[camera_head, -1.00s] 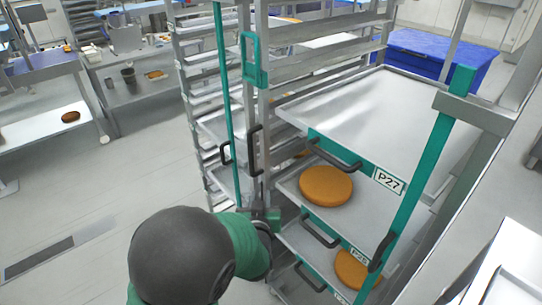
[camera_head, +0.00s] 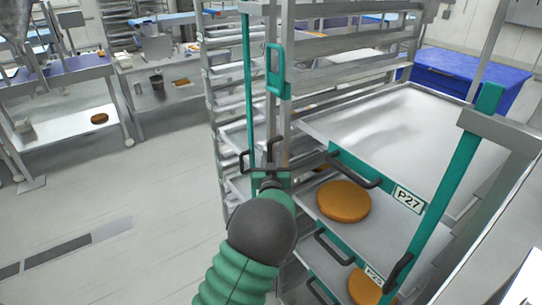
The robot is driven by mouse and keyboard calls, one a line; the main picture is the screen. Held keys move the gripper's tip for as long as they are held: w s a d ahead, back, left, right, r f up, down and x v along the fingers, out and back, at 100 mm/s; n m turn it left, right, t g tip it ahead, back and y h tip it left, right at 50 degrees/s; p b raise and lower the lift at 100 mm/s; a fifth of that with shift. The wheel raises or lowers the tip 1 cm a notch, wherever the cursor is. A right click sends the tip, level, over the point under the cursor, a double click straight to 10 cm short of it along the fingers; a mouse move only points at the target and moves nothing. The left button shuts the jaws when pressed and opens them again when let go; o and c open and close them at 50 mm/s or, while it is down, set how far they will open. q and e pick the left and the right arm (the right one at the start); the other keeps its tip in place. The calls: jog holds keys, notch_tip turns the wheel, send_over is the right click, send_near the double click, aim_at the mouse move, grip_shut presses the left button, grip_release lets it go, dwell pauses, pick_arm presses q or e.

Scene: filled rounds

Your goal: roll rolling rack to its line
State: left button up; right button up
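The metal rolling rack (camera_head: 462,157) stands at the right with green uprights and several pull-out trays. A round orange-brown cake (camera_head: 343,201) lies on the tray below, and another (camera_head: 364,287) lies lower. My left gripper (camera_head: 270,168) is at the rack's near left upright, by a dark upright handle (camera_head: 271,150). The fingers are small and partly hidden, so I cannot tell whether they grip it. My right gripper is out of view. I cannot make out a marked line for the rack.
Another tall rack (camera_head: 225,105) stands close behind on the left. Work tables (camera_head: 55,123) stand at the far left, and a blue bin (camera_head: 450,68) stands behind the rack. Pale floor with a dark strip (camera_head: 58,253) is open at left.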

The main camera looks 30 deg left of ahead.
pick_arm(q)
jog(key=shift+w+a+f, duration=0.3)
jog(key=shift+w+a, duration=0.15)
jog(key=shift+a, duration=0.2)
jog(key=shift+c, duration=0.2)
jog(key=shift+d, duration=0.2)
grip_shut()
dwell(0.6)
